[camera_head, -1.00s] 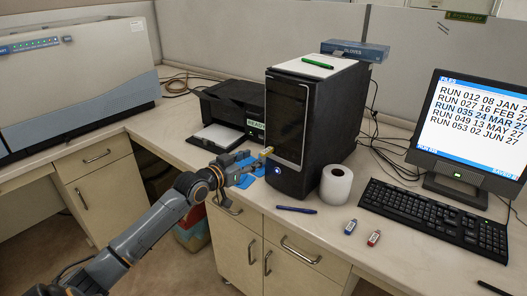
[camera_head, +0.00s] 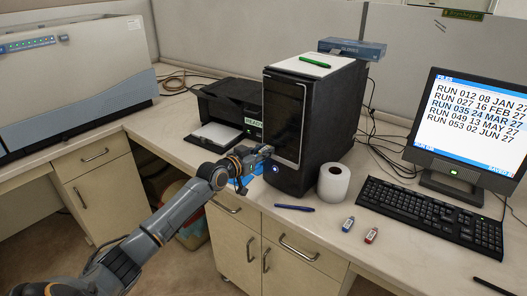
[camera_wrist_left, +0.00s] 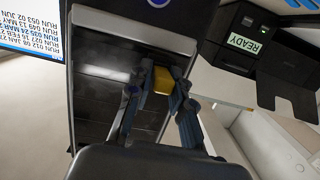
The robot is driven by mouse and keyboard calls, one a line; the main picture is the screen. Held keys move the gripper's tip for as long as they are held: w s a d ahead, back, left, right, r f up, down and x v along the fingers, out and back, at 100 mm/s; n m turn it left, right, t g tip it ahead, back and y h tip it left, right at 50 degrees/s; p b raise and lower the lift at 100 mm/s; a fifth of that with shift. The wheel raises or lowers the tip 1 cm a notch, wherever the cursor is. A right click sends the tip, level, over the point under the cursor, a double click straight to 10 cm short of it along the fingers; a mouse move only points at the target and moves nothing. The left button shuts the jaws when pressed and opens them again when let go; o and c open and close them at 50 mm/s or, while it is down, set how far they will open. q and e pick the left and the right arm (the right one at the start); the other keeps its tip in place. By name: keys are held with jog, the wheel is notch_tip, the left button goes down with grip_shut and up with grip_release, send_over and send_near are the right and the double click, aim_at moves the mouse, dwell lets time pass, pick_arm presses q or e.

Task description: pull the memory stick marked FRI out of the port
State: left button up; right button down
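A yellow stick (camera_wrist_left: 162,82) stands out from the front of the black computer tower (camera_head: 338,115). Its marking cannot be read, so I cannot tell whether it is the FRI stick. My left gripper (camera_head: 264,152) is at the tower's front face, above the lit round button. In the left wrist view its two fingers (camera_wrist_left: 157,95) lie on either side of the yellow stick. Whether both press on it is not clear. The port is hidden. My right gripper is not in view.
A paper roll (camera_head: 333,183) and a blue pen (camera_head: 294,207) are near the tower's front. The keyboard (camera_head: 430,215) and monitor (camera_head: 467,122) are at right. A black printer (camera_head: 228,112) stands left of the tower. The desk's front edge is below my gripper.

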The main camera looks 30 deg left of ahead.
pick_arm(q)
grip_shut()
jog(key=o, duration=0.8)
grip_release()
jog(key=shift+c, duration=0.2)
